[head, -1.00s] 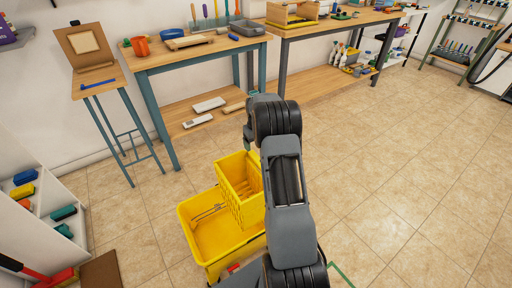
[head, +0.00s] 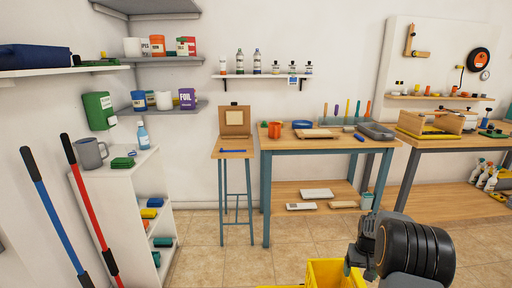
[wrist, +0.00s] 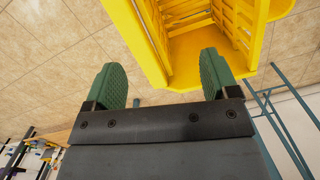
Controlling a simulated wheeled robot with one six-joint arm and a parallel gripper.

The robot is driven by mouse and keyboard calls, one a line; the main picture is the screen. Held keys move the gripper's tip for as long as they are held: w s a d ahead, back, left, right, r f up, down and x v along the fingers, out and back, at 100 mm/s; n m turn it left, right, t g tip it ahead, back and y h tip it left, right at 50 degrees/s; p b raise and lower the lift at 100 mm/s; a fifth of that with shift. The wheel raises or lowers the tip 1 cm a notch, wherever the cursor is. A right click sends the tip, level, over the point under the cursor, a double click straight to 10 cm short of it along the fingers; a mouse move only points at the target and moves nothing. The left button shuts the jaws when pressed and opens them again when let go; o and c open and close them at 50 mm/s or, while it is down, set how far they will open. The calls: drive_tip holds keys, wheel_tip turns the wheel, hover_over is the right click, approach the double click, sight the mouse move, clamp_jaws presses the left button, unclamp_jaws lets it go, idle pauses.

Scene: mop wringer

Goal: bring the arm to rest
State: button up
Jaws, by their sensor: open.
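My gripper (wrist: 160,80) shows in the wrist view with its two green-padded fingers spread apart and nothing between them. The yellow mop wringer bucket (wrist: 195,50) is just beyond the fingertips in that view, and I cannot tell whether the right finger touches it. In the head view, the top of the yellow wringer (head: 335,273) shows at the bottom edge, and the rest is cut off. My dark arm stands at the lower right of the head view, and its fingers are mostly hidden there.
A workbench (head: 290,140) with tools stands behind the wringer, with a tall stool (head: 233,155) to its left. A white shelf unit (head: 115,185) and two long handles, blue (head: 52,215) and red (head: 88,210), are at the left. Tiled floor (head: 205,262) lies open between them.

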drive_tip(key=s+a+r+t+p, duration=0.1)
drive_tip(key=s+a+r+p, duration=0.4)
drive_tip(key=r, duration=0.6)
drive_tip(key=s+a+r+n+t+p, duration=0.1)
drive_tip(key=s+a+r+p, duration=0.5)
drive_tip(key=r, duration=0.6)
drive_tip(key=s+a+r+n+t+p, duration=0.1)
drive_tip(key=s+a+r+t+p, duration=0.1)
drive_tip(key=s+a+r+p, duration=0.4)
drive_tip(key=s+a+r, duration=0.3)
drive_tip(key=r, duration=0.3)
drive_tip(key=shift+r+t, duration=0.25)
drive_tip(key=shift+t, duration=0.05)
